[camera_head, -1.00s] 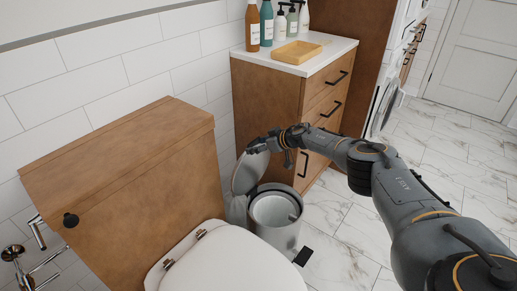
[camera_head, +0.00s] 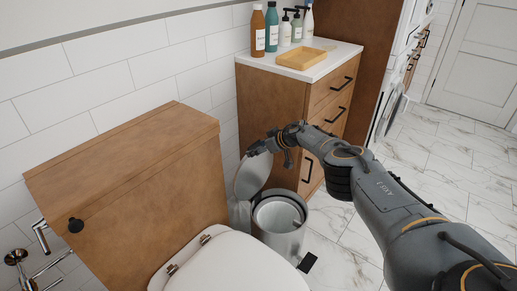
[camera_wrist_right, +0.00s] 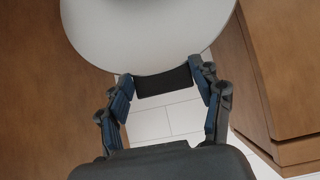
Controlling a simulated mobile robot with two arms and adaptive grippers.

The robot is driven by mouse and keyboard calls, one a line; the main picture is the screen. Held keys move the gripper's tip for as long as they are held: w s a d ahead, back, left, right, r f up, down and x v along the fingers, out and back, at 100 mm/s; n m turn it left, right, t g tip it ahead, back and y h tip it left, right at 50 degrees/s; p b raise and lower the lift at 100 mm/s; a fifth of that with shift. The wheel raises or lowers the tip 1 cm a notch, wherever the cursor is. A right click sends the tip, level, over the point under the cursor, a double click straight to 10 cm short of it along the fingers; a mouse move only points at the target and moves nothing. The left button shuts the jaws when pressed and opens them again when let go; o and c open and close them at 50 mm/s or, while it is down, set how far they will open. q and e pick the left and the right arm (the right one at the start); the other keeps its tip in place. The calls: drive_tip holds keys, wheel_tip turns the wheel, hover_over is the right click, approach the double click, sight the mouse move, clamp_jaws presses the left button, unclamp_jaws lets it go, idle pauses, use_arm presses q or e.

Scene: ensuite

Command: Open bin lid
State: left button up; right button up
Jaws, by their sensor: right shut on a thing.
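The bin (camera_head: 290,241) is a grey metallic cylinder between the toilet and the wooden cabinet. Its round grey lid (camera_head: 251,178) stands raised and tilted up at the back left of the bin. The pale inner bucket (camera_head: 275,215) shows in the open mouth. My right gripper (camera_head: 257,150) is at the lid's upper edge and shut on it; its fingertips are hard to make out there. In the right wrist view the lid (camera_wrist_right: 150,35) fills the top middle, with its edge by the two spread fingers (camera_wrist_right: 162,80). My left gripper is not in view.
The toilet's wooden cistern box (camera_head: 130,195) and white seat lid (camera_head: 235,267) are close on the left. The wooden cabinet (camera_head: 270,115) stands behind the bin, with bottles and a yellow tray (camera_head: 301,58) on top. The marble floor (camera_head: 345,240) is clear on the right.

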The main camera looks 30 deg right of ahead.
drive_tip(key=shift+f, duration=0.1)
drive_tip(key=o, duration=1.7)
drive_tip(key=v, duration=1.2)
drive_tip(key=shift+a, duration=0.1)
